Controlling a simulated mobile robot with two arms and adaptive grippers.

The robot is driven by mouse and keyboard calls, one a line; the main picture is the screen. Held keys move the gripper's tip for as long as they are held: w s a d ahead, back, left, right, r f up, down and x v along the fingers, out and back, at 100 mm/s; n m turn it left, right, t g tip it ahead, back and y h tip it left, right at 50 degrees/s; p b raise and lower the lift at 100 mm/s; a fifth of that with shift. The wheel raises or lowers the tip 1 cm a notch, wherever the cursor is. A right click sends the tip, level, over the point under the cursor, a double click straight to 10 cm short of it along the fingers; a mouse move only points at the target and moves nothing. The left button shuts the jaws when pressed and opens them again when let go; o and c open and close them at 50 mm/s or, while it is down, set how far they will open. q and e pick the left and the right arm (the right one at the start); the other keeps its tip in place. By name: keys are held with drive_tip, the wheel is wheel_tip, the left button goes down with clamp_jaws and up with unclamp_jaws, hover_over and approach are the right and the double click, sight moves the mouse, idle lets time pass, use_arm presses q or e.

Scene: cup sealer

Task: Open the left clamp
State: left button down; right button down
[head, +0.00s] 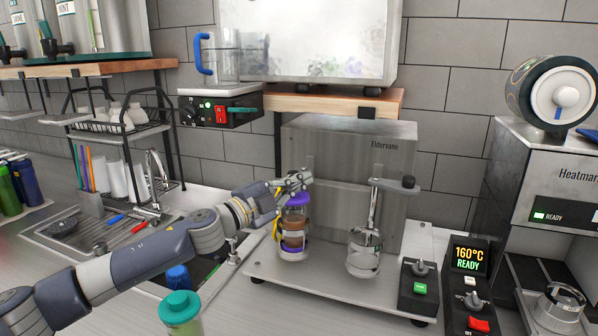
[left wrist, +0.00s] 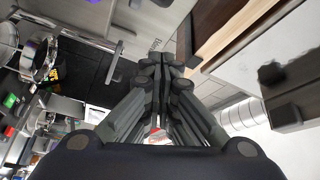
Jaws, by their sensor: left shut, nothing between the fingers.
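The sealing machine (head: 395,147), a steel box marked "Eldervane", stands at the centre of the head view. Its left clamp is mostly hidden behind my left gripper, so I cannot tell its lever's position. Below the gripper, at the left station, is a clear cup (head: 293,240) with brown contents and purple parts. My left gripper (head: 304,180) is shut and empty just above the cup; I cannot tell whether it touches the clamp. Its closed fingers (left wrist: 165,65) also show in the left wrist view. My right gripper is not in view.
A wooden shelf (head: 340,102) is above the machine. A teal-lidded bottle (head: 180,310) and a blue-capped bottle (head: 178,277) stand near my left arm. Control boxes (head: 418,290) are at right.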

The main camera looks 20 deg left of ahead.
use_arm(q)
drive_tip(key=w, duration=0.1)
drive_tip(key=w+a+p, duration=0.1)
drive_tip(key=w, duration=0.1)
drive_tip(key=w+f, duration=0.1)
drive_tip(key=w, duration=0.1)
drive_tip(key=shift+a, duration=0.15)
idle(0.4)
